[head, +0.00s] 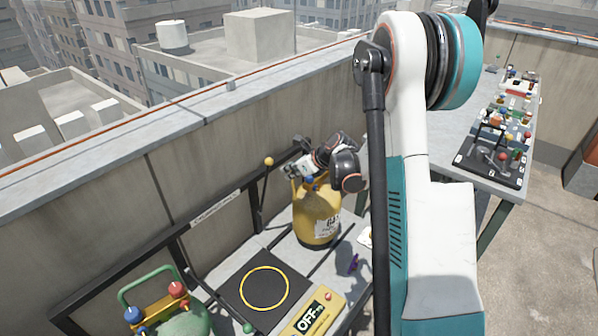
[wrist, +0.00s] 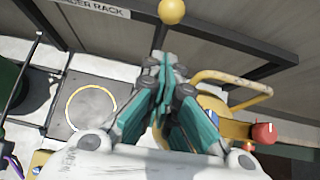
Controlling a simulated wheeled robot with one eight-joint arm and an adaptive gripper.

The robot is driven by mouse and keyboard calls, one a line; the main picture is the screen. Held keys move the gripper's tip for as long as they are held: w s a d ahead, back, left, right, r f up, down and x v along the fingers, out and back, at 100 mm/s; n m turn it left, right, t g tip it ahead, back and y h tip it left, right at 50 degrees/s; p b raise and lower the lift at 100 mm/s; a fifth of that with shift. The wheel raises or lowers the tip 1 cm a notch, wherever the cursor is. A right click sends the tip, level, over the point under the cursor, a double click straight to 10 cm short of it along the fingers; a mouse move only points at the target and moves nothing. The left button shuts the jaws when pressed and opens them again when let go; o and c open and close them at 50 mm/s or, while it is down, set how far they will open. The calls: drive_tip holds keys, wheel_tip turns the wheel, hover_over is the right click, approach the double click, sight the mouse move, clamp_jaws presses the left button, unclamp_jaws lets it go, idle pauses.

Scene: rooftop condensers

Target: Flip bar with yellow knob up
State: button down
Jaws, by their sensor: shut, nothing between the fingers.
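The yellow knob (head: 268,161) stands near the black rack by the parapet wall, left of my gripper. In the wrist view the yellow knob (wrist: 171,11) is at the top, just beyond the fingertips, with a visible gap in the picture.
A yellow cylinder (head: 316,215) with a blue valve stands below my gripper. A green cylinder (head: 184,322) is at lower left. The table (head: 440,125) at right holds many small items.

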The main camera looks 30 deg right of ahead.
sight(272, 161)
drive_tip(key=w, duration=0.1)
drive_tip(key=w+a, duration=0.1)
drive_tip(key=w, duration=0.1)
drive_tip(key=shift+w+a+r+b, duration=0.1)
drive_tip(key=shift+a+r+b, duration=0.15)
drive_tip(key=shift+a+b, duration=0.05)
drive_tip(key=shift+w+a+r, duration=0.2)
drive_tip(key=shift+w, duration=0.3)
drive_tip(key=shift+w+a+r, duration=0.2)
drive_tip(key=shift+w, duration=0.35)
drive_tip(key=shift+w+a+r, duration=0.2)
drive_tip(key=shift+w, duration=0.3)
drive_tip(key=shift+s, duration=0.1)
